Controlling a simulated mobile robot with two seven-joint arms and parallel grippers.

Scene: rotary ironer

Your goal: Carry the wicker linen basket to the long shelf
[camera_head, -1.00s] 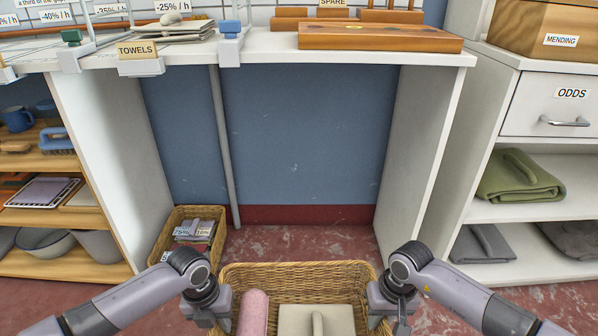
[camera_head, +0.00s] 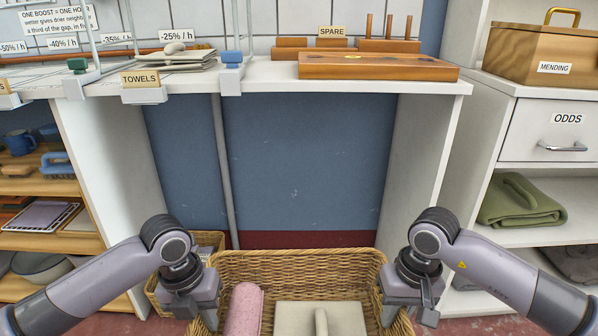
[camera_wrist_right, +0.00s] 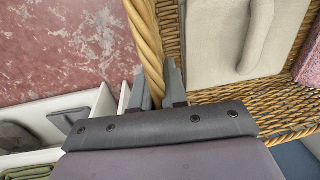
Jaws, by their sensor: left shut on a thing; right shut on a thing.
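The wicker linen basket (camera_head: 295,262) is at the bottom middle of the head view, its near side cut off by the frame. It holds a rolled pink cloth (camera_head: 244,310) and a folded beige cloth (camera_head: 338,316). My left gripper (camera_head: 204,316) is shut on its left rim. My right gripper (camera_head: 390,316) is shut on its right rim; in the right wrist view the fingers (camera_wrist_right: 158,88) pinch the wicker rim. The basket is held level in front of a long white shelf (camera_head: 265,76) with an open bay below.
On the shelf are folded towels (camera_head: 172,58) behind a TOWELS sign (camera_head: 140,78), clamped wire rails, and a wooden box (camera_head: 378,66) near SPARE. A small wicker basket (camera_head: 152,292) stands on the floor at left, partly hidden. An ODDS drawer unit (camera_head: 548,130) stands right.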

